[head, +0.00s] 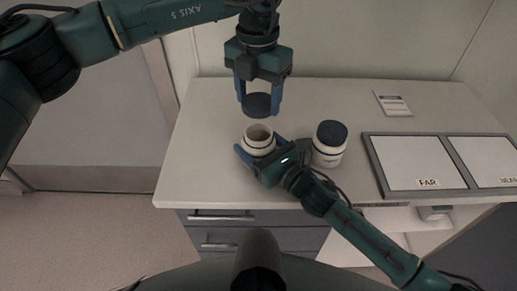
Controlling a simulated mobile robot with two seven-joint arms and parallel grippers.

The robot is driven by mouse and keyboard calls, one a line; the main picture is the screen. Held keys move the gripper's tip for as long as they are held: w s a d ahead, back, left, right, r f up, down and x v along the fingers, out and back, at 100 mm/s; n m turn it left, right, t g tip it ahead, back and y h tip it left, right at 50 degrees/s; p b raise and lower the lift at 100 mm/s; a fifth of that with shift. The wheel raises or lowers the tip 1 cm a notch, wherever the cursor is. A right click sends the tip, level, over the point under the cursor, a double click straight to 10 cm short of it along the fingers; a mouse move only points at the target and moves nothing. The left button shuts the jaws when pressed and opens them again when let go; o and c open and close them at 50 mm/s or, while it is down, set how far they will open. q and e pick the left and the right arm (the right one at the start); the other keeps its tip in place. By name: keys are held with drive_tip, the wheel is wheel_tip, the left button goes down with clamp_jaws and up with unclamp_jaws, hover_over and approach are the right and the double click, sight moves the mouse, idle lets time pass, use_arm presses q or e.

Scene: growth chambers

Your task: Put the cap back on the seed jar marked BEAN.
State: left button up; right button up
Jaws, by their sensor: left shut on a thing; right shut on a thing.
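An open white jar (258,139) stands on the worktop with its mouth up and no cap on it. My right gripper (258,152) is shut on this jar from the front, one blue finger on each side. My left gripper (258,98) points down and is shut on a dark blue cap (257,106). The cap is held above and slightly behind the open jar, apart from it. A second white jar (328,152) with a dark cap on it stands just to the right. No BEAN marking can be read on either jar.
Two framed panels lie at the right, one marked FAR (420,163) and the other (485,160) with a partly cut-off label. A small white card (393,104) lies at the back right. The worktop (195,150) is clear on the left. Drawers (225,235) are below its front edge.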

drive_tip(key=shift+c, duration=1.2)
use_arm(q)
hover_over(258, 125)
drive_tip(key=s, duration=0.3)
drive_tip(key=shift+f, duration=2.5)
drive_tip(key=shift+f, duration=0.9)
drive_tip(key=shift+f, duration=0.5)
